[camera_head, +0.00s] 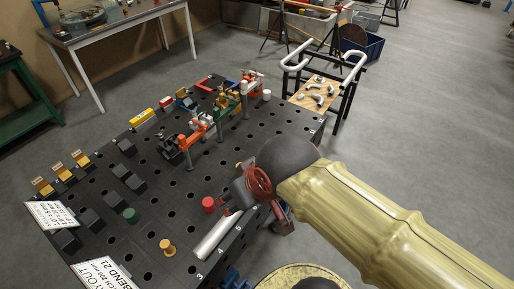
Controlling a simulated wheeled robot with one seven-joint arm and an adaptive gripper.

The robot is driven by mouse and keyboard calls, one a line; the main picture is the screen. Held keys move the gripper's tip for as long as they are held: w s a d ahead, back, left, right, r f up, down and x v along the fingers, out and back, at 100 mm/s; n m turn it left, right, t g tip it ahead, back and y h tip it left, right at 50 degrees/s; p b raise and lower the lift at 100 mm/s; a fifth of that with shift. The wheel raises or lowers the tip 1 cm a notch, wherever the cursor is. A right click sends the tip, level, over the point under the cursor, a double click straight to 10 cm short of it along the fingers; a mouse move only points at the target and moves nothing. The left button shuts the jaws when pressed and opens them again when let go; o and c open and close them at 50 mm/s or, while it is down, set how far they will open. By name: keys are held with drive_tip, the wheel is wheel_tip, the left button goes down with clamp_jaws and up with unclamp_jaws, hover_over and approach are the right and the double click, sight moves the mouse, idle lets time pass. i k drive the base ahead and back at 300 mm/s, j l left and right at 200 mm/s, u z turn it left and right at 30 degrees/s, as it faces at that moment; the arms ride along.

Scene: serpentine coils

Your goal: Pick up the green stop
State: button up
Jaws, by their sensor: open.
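The green stop (130,215) is a short green cylinder. It stands upright on the black perforated table (150,205), toward its left front, right of a white printed card. My gripper (256,208) is at the end of my arm, over the right front edge of the table. It is open and well to the right of the green stop, apart from it. Its fingertips are small and partly hidden, so I cannot see clearly between them.
A silver tube (217,236) is near the front edge. Dark blocks (121,171) lie behind the stop. Orange and green clamps (200,125) stand farther back.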

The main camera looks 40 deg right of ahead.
sight(130, 214)
drive_tip(key=k+j, duration=0.1)
drive_tip(key=k, duration=0.15)
drive_tip(key=k+j+z, duration=0.1)
drive_tip(key=k+j, duration=0.25)
drive_tip(key=j, duration=0.2)
drive_tip(key=k+j+z, duration=0.15)
drive_tip(key=k+j, duration=0.2)
drive_tip(key=j, duration=0.2)
drive_tip(key=k+j+z, duration=0.1)
drive_tip(key=k+j, duration=0.25)
drive_tip(key=j, duration=0.2)
drive_tip(key=i+j+z, duration=0.2)
drive_tip(key=j, duration=0.65)
drive_tip(key=i+j+z, duration=0.15)
drive_tip(key=j, duration=0.7)
drive_tip(key=j+z, duration=0.2)
drive_tip(key=j, duration=0.7)
drive_tip(key=i+j+z, duration=0.35)
drive_tip(key=i+j, duration=0.75)
drive_tip(key=i+l, duration=0.1)
drive_tip(key=i, duration=0.55)
